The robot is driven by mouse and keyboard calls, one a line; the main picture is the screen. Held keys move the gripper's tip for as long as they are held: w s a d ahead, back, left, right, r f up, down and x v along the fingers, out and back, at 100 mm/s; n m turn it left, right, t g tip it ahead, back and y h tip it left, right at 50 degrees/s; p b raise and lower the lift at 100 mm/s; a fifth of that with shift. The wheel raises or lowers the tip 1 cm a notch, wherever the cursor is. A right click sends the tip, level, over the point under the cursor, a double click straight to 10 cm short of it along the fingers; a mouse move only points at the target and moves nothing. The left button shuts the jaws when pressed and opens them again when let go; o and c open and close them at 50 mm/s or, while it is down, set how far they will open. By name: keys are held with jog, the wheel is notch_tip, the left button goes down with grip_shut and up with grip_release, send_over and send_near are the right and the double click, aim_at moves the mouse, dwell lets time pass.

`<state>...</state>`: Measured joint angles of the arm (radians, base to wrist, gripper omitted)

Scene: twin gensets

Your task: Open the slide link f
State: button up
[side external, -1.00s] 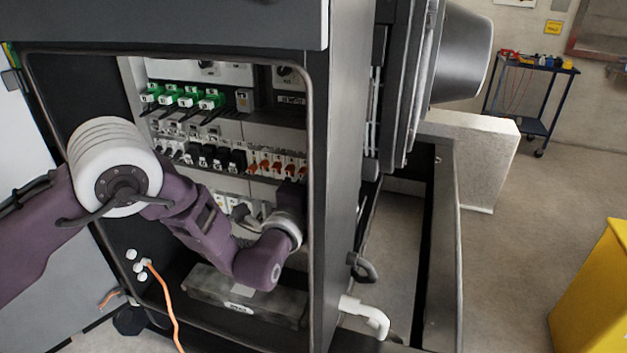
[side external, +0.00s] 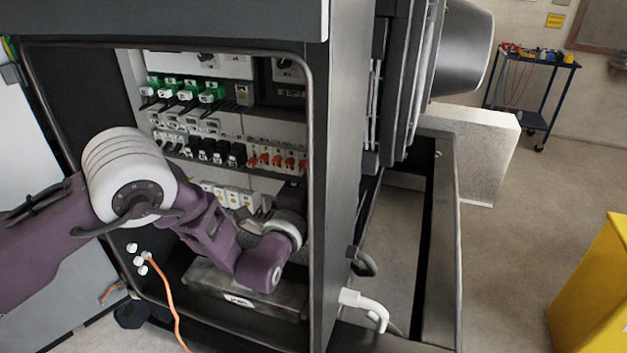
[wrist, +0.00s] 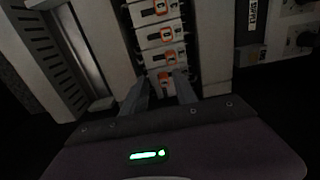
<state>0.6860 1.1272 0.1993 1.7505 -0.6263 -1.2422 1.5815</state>
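A row of white slide links with orange sliders (side external: 278,160) sits at the right of the middle rail inside the open cabinet in the side view. In the wrist view they form a column of white blocks, each with an orange-framed slider (wrist: 166,32). My gripper (wrist: 160,88) is at the near end of this column, its two fingers apart. The nearest visible orange slider (wrist: 165,77) shows between the fingertips; I cannot tell whether they touch it. The letters are too small to read, so I cannot tell which link is f. In the side view my fingers are hidden.
Green plugs (side external: 187,92) and black ones (side external: 215,152) fill nearby rails. The cabinet frame (side external: 309,200) stands close to the right of my wrist. An orange cable (side external: 168,300) hangs at the lower left. A grey box (side external: 240,292) lies below my wrist.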

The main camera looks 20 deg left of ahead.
jog(key=s, duration=0.7)
dwell(0.4)
jog(key=a+r+n+g, duration=0.4)
jog(key=a+r+n, duration=0.25)
jog(key=r, duration=0.25)
jog(key=s+a+r+n+g+h, duration=0.2)
jog(key=s+a+r+n+g, duration=0.15)
jog(key=s+r, duration=0.35)
jog(key=s+a+f+n+g+y, duration=0.1)
jog(key=s+a+n, duration=0.3)
jog(key=s, duration=1.1)
jog(key=s+a+n+g+y, duration=0.1)
jog(key=s+a+n+g, duration=0.3)
jog(key=s, duration=1)
jog(key=a, duration=0.3)
jog(key=shift+s+a+f, duration=0.2)
jog(key=shift+s+f, duration=0.15)
jog(key=shift+f, duration=0.05)
